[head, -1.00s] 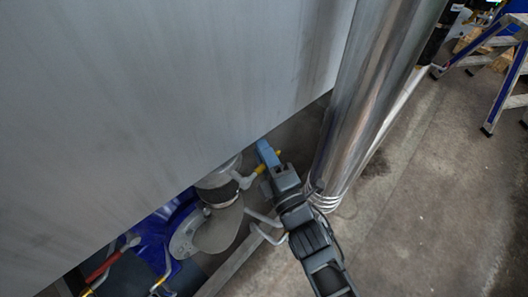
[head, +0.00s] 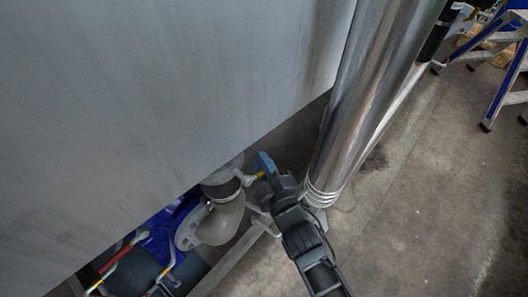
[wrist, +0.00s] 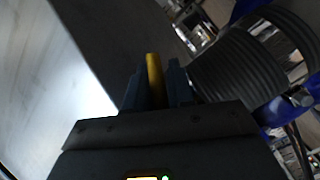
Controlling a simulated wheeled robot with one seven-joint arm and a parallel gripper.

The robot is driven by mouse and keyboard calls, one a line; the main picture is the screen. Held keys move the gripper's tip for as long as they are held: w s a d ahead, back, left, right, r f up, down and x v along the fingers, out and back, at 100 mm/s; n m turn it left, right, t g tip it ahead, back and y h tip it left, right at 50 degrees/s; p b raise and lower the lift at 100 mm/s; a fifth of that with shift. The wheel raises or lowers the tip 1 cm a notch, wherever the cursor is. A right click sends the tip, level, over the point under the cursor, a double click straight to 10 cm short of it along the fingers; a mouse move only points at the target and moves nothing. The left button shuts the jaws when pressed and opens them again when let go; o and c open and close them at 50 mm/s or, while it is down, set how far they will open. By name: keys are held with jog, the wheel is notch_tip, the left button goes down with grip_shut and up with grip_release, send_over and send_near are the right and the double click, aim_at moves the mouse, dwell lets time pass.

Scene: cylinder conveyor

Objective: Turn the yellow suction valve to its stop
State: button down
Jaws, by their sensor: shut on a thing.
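The yellow suction valve handle (head: 250,177) shows in the head view beside a grey pipe elbow, low under the big metal tank. In the wrist view the yellow handle (wrist: 154,78) stands between my two dark blue fingers. My gripper (head: 265,164) is shut on the handle, with one blue finger visible from above in the head view. In the wrist view my gripper (wrist: 156,92) has a finger on each side of the handle. The valve body is mostly hidden under the tank and behind my gripper.
The large metal tank (head: 150,110) overhangs the valve on the left. A shiny vertical pipe (head: 360,105) stands close to the right of my gripper. A ribbed dark hose (wrist: 240,70) is right of the fingers. Open floor (head: 430,210) lies to the right, with a stepladder (head: 495,85) beyond.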

jog(key=s+m+g+p, duration=0.1)
jog(key=p, duration=0.2)
jog(key=a+f+m+g+p, duration=0.1)
jog(key=m+p, duration=0.1)
jog(key=p, duration=0.1)
jog(key=shift+s+a+f+m+p, duration=0.15)
jog(key=shift+s+f+m+p, duration=0.15)
jog(key=shift+s+p, duration=0.05)
jog(key=m+p, duration=0.1)
jog(key=p, duration=0.1)
jog(key=s+a+f+g+p, duration=0.1)
jog(key=p, duration=0.1)
jog(key=shift+s+f+m, duration=0.1)
jog(key=shift+f+m, duration=0.2)
jog(key=shift+m, duration=0.1)
jog(key=shift+f, duration=0.1)
jog(key=c, duration=1.4)
grip_release()
jog(key=shift+o, duration=0.2)
jog(key=shift+d, duration=0.1)
jog(key=p+v, duration=0.1)
jog(key=v, duration=0.6)
jog(key=shift+s+d+p, duration=0.25)
jog(key=shift+s+p, duration=0.05)
jog(key=shift+p, duration=0.05)
